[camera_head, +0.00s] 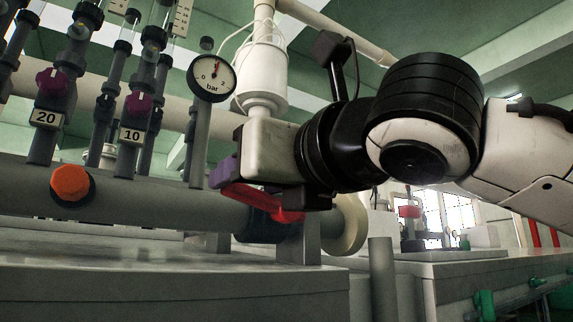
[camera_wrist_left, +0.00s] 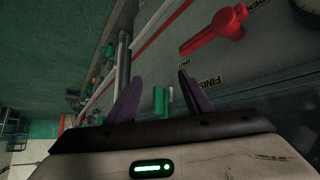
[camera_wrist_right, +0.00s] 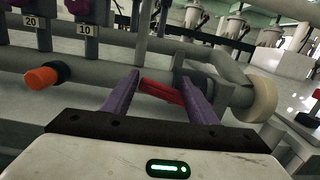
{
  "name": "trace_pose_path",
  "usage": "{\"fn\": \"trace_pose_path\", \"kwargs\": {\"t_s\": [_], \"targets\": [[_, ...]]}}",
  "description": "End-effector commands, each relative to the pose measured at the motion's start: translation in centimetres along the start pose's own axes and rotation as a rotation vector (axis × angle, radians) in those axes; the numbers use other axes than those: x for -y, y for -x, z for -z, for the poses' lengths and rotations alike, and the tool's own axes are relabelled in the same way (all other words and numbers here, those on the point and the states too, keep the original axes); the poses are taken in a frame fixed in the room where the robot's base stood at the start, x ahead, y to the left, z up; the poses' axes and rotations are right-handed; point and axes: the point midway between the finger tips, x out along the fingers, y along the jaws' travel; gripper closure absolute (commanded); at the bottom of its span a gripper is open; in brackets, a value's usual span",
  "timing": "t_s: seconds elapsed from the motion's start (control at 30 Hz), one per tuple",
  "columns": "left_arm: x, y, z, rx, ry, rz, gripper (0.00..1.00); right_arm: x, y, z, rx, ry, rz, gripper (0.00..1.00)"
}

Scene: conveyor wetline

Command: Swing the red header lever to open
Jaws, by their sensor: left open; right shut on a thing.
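The red header lever (camera_head: 262,202) sits on a dark valve body (camera_head: 262,230) on the thick grey pipe. It extends to the left and slightly upward from its hub. My right gripper (camera_head: 226,174) reaches in from the right above the lever. In the right wrist view the lever (camera_wrist_right: 162,91) lies between the purple fingers of that gripper (camera_wrist_right: 158,80), which is shut on it. My left gripper (camera_wrist_left: 160,76) is open and empty in the left wrist view, out of the head view. A separate red handle (camera_wrist_left: 215,32) shows beyond its fingers on a labelled panel.
An orange knob (camera_head: 71,184) is on the pipe at left. Flow tubes with purple knobs (camera_head: 138,103) and tags 20 and 10 stand behind. A pressure gauge (camera_head: 211,78) and white filter housing (camera_head: 262,75) are close to my right wrist. A beige pipe end (camera_head: 348,224) is right of the valve.

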Motion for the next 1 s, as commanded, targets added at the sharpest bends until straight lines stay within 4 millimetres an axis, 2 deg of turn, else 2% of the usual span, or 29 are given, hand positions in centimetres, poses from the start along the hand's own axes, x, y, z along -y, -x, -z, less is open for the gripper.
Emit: {"fn": "trace_pose_path", "kwargs": {"t_s": [0.03, 0.1, 0.37, 1.0], "targets": [[0.0, -0.2, -0.1, -0.002, 0.000, 0.000, 0.54, -1.0, -0.7, 4.3, -0.105, -0.043, -0.023, 0.53], [0.0, -0.2, -0.1, -0.002, 0.000, 0.000, 0.54, -1.0, -0.7, 4.3, -0.105, -0.043, -0.023, 0.63], [0.0, -0.2, -0.1, -0.003, 0.000, 0.000, 0.54, -0.9, -0.2, 4.2, -0.105, -0.043, -0.023, 0.63], [0.0, 0.0, 0.1, -0.002, 0.000, 0.000, 0.54, -0.6, 6.0, 3.3, -0.092, -0.041, -0.021, 0.63]]}}
